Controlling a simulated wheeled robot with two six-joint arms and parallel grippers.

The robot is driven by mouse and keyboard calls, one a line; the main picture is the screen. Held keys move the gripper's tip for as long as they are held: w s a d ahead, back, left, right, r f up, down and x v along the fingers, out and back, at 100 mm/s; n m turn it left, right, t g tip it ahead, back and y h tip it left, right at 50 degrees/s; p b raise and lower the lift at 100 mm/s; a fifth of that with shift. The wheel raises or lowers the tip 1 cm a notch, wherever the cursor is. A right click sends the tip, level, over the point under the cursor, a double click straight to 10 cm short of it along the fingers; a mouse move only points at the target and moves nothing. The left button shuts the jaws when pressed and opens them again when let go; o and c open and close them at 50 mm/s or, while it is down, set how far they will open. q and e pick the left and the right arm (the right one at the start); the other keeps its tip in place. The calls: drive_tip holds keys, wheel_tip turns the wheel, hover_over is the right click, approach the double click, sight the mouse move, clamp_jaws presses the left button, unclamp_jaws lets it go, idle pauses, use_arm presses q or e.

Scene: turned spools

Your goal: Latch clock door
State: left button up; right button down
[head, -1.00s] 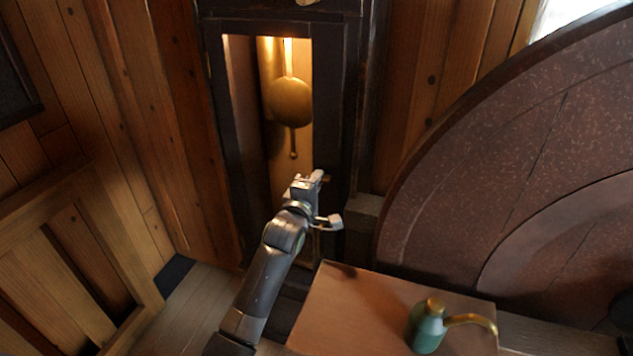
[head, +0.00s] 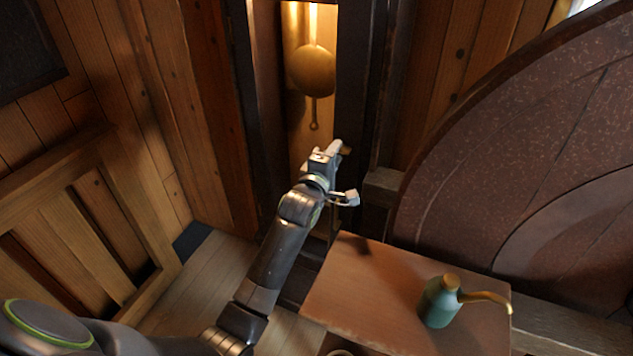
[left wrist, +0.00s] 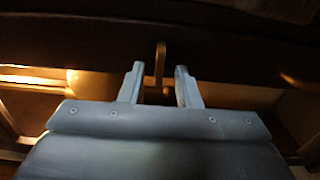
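The tall clock's door has a dark frame (head: 357,85) around a lit opening. The brass pendulum (head: 314,70) hangs inside it. The door looks closed against the case, but I cannot tell whether it is flush. My left gripper (head: 334,150) is in front of the door's right side, below the pendulum. In the left wrist view its two fingers (left wrist: 160,84) are apart. A small brass latch piece (left wrist: 160,58) stands upright between and just beyond them, with gaps on both sides. The gripper hides most of the latch in the head view. My right gripper is not in view.
A wooden stand (head: 372,290) with a green oil can (head: 440,302) with a brass spout is right of my left arm. A large speckled millstone-like disc (head: 500,170) fills the right. A wooden railing (head: 70,230) is at left.

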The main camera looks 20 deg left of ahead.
use_arm(q)
drive_tip(key=s+b, duration=0.3)
drive_tip(key=s, duration=1.3)
drive_tip(key=shift+s+a, duration=0.15)
drive_tip(key=shift+a, duration=0.1)
